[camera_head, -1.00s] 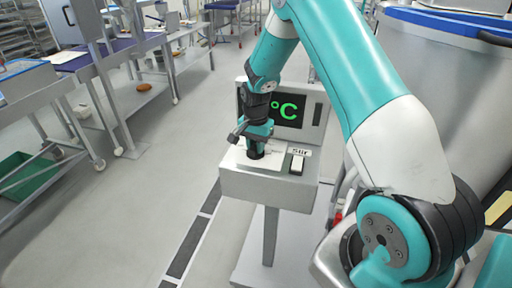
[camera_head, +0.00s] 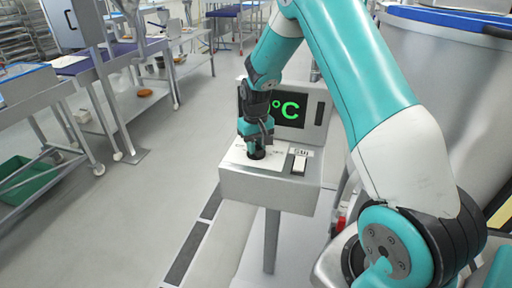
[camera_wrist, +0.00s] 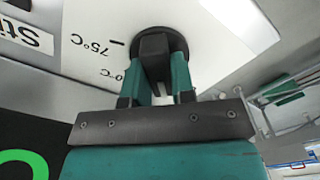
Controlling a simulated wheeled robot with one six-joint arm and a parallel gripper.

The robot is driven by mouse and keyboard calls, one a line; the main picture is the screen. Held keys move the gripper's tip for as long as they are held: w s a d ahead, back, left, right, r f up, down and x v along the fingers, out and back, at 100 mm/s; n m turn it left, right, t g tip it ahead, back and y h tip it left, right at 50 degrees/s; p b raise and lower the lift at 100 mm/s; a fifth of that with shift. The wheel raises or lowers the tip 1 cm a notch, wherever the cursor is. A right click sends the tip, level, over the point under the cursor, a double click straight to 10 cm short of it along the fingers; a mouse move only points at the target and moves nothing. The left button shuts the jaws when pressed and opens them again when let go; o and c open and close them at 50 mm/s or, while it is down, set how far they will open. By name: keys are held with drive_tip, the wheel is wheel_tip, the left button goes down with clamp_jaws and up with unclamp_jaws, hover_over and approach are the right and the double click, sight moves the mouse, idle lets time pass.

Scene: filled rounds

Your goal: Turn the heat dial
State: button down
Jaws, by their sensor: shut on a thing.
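The heat dial is a round black knob with a raised grip bar. In the wrist view the dial (camera_wrist: 157,48) sits on a white panel with temperature marks, one reading 75°C. My gripper (camera_wrist: 160,82) is shut on the dial's grip bar, with a teal finger on each side. In the head view the dial (camera_head: 257,154) shows under my gripper (camera_head: 256,145) on the sloped top of the grey control box (camera_head: 268,190). The dial's pointer position is hard to read.
A black display (camera_head: 287,107) with green °C stands behind the dial; my arm hides part of it. A white switch (camera_head: 299,163) labelled Stir is right of the dial. A large steel vessel (camera_head: 440,80) is at the right. Open floor (camera_head: 130,215) lies left.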

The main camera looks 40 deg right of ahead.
drive_tip(key=n+b, duration=0.1)
drive_tip(key=n, duration=0.5)
drive_tip(key=shift+a, duration=0.1)
drive_tip(key=shift+r, duration=0.1)
idle(0.5)
drive_tip(key=c, duration=1)
unclamp_jaws()
drive_tip(key=shift+o, duration=0.2)
wheel_tip(320, 180, up, 17)
drive_tip(key=b, duration=0.3)
drive_tip(key=shift+r, duration=0.2)
drive_tip(key=s+a+n+y, duration=0.1)
drive_tip(key=s+a+n, duration=0.1)
drive_tip(key=s+a, duration=0.9)
drive_tip(key=s+a+f+y, duration=0.1)
drive_tip(key=s+a, duration=0.5)
drive_tip(key=s, duration=0.2)
drive_tip(key=s+a+f+y, duration=0.1)
drive_tip(key=s+a+y, duration=0.1)
drive_tip(key=s+a, duration=0.5)
drive_tip(key=shift+s+n, duration=0.4)
drive_tip(key=shift+s, duration=0.75)
